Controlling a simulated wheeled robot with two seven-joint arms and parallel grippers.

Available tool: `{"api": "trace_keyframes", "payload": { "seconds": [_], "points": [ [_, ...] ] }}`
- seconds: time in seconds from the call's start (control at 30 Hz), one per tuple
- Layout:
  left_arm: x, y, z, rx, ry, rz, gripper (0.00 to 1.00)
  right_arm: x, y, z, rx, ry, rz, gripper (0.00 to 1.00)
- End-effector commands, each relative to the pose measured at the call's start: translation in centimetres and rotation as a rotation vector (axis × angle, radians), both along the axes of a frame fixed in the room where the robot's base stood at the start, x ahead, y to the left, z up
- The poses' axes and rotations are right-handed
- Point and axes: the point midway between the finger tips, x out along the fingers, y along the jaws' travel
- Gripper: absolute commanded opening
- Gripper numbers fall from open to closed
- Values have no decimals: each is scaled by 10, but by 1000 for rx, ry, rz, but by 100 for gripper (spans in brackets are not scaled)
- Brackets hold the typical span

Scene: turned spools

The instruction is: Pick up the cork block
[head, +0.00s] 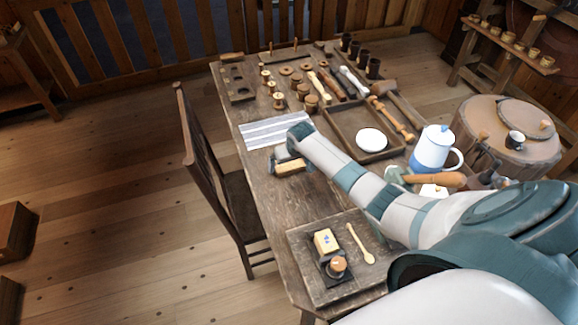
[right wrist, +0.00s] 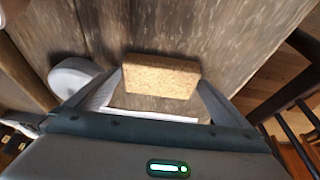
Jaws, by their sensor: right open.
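The cork block (head: 290,167) is a tan, speckled rectangular block on the wooden table, near its left edge. In the right wrist view the cork block (right wrist: 161,75) lies across the space between the fingertips. My right gripper (head: 288,160) is open, pointing down at the block; in the right wrist view its two fingers (right wrist: 163,84) stand at either end of the block. Whether either finger touches it cannot be told. Part of the block is hidden by the gripper in the head view. My left gripper is not in view.
A striped cloth (head: 272,132) lies just behind the block. A board (head: 302,255) with a butter-coloured block and spoon is nearer. A chair (head: 237,190) stands at the table's left edge.

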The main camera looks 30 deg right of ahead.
Motion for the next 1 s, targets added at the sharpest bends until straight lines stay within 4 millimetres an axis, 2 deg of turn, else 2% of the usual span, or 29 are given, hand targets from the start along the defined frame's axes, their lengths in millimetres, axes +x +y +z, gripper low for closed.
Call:
{"api": "trace_keyframes", "payload": {
  "seconds": [0.07,0.23,0.67,0.87,1.0],
  "points": [
    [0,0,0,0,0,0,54,0,0,0,0,0,0,100],
    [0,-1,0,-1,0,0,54,0,0,0,0,0,0,64],
    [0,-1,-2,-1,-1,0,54,0,0,5,0,0,0,63],
    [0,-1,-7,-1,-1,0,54,1,0,23,0,-2,1,63],
    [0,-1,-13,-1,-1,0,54,1,-1,46,-1,-4,0,63]
  ]
}}
